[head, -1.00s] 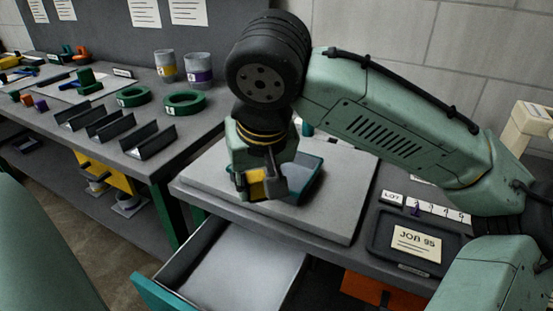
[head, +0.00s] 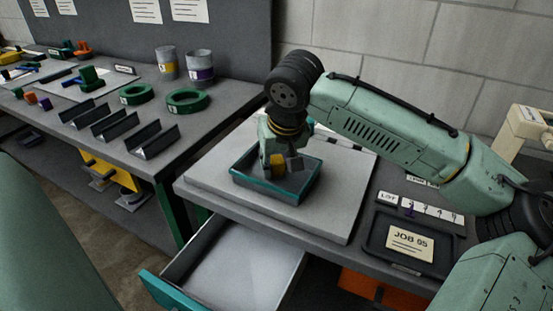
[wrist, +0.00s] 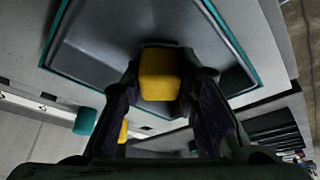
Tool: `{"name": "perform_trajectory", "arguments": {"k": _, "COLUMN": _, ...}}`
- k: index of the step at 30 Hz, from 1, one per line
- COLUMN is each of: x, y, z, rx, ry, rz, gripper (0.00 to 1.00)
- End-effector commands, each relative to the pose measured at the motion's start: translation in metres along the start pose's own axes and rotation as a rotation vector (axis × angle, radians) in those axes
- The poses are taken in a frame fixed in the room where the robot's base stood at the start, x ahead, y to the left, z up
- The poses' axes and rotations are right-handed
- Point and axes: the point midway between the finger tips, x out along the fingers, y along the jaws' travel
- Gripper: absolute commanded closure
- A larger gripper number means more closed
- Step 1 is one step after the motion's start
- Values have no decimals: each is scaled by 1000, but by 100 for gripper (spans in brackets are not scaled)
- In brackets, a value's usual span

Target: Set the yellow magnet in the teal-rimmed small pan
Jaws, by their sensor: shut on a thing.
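The yellow magnet (head: 278,170) is a small block held between the fingers of my gripper (head: 284,165). In the wrist view the magnet (wrist: 158,74) sits between both dark fingers (wrist: 160,100). The small pan (head: 256,189) is a dark square pan with a teal rim. It lies on a grey slab, and its rim also shows in the wrist view (wrist: 57,28). My gripper is shut on the magnet, over the pan's inside. I cannot tell whether the magnet touches the pan floor; my gripper hides part of the pan's far side.
The grey slab (head: 335,215) has bare room around the pan. An open drawer (head: 235,270) juts out below. A dark tray with a job card (head: 410,242) lies to the right. The left bench holds green rings (head: 187,101), dark channels (head: 155,141) and two cups (head: 199,66).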

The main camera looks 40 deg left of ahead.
Motion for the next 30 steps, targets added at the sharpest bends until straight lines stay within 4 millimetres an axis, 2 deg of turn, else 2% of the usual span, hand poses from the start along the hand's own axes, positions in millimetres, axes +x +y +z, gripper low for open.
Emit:
{"name": "perform_trajectory", "arguments": {"k": 8, "x": 3, "y": 0, "z": 1, "rx": 0, "ry": 0, "rz": -2, "gripper": 100}}
{"name": "perform_trajectory", "arguments": {"k": 9, "x": 4, "y": 0, "z": 1, "rx": 0, "ry": 1, "rz": -1, "gripper": 72}}
{"name": "perform_trajectory", "arguments": {"k": 18, "x": 3, "y": 0, "z": 1, "rx": 0, "ry": 1, "rz": 0, "gripper": 52}}
{"name": "perform_trajectory", "arguments": {"k": 26, "x": 2, "y": 0, "z": 1, "rx": 1, "ry": 1, "rz": 0, "gripper": 52}}
{"name": "perform_trajectory", "arguments": {"k": 30, "x": -4, "y": 0, "z": -1, "rx": 1, "ry": 3, "rz": 0, "gripper": 52}}
